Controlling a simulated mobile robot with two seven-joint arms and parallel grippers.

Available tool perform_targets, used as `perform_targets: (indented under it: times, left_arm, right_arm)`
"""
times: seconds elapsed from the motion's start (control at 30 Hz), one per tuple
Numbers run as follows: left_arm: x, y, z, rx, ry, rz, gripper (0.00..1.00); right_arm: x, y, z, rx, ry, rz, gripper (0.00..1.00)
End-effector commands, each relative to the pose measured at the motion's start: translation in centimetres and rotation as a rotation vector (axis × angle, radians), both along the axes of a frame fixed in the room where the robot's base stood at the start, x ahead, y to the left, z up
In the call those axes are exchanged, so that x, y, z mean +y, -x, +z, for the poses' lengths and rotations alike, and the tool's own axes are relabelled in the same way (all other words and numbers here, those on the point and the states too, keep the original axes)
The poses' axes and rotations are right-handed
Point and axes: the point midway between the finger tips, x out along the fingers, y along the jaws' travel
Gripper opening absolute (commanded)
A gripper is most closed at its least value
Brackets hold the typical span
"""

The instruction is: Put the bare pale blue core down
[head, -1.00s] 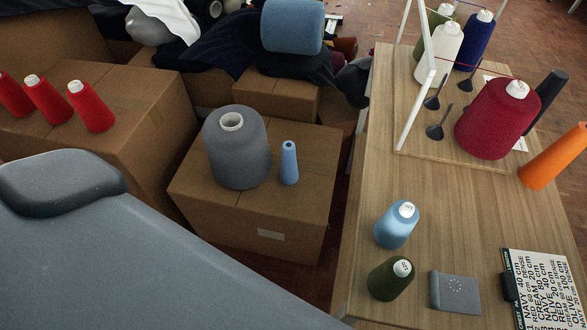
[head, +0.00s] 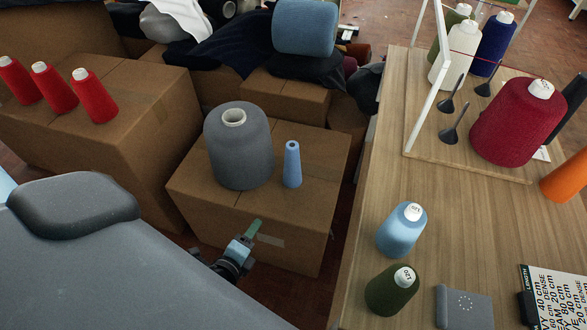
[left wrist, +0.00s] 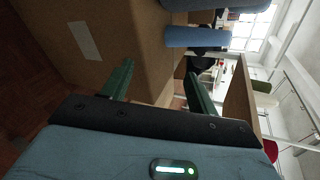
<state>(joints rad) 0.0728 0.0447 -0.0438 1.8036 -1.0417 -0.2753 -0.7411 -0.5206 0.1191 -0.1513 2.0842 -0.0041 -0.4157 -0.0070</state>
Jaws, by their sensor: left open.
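The bare pale blue core (head: 291,165) stands upright on top of a cardboard box (head: 320,165), just right of a large grey cone (head: 238,150), with a small gap between them. It also shows in the left wrist view (left wrist: 197,37), lying sideways in the picture beyond the fingers. My left gripper (head: 254,229) is at the front face of that box, lower than the core and apart from it. In the left wrist view its two green fingers (left wrist: 158,88) are spread with nothing between them. My right gripper is not in view.
A wooden table (head: 350,270) at the right bears a light blue cone (head: 400,235), a dark green cone (head: 390,292), a grey pouch (head: 465,308) and a crimson cone (head: 515,125) by a white frame. Red cones (head: 94,97) stand on the left box. The core's box top has bare room in front.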

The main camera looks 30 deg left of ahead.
Motion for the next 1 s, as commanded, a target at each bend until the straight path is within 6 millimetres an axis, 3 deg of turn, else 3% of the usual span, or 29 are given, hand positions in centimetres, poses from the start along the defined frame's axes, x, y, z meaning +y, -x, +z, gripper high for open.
perform_targets:
  times: [0.03,0.2,0.4,0.6,0.83,1.0]
  left_arm:
    - [0.5,-2.7,0.4,-0.03,-0.143,-0.044,0.59]
    - [1.4,-10.1,3.1,-0.086,-0.64,-0.163,0.59]
    - [1.8,-15.9,6.1,-0.097,-1.079,-0.228,0.59]
    - [1.9,-18.1,7.5,-0.089,-1.267,-0.246,0.59]
    - [1.9,-18.5,7.7,-0.089,-1.283,-0.247,0.59]
    - [2.2,-20.0,7.7,-0.088,-1.282,-0.247,0.59]
  right_arm:
    - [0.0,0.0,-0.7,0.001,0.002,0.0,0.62]
    - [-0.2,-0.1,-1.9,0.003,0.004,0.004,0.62]
    - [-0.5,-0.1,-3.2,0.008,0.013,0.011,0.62]
    - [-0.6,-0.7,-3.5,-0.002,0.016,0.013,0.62]
    - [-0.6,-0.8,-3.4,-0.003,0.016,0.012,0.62]
    - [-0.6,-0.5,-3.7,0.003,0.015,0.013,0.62]
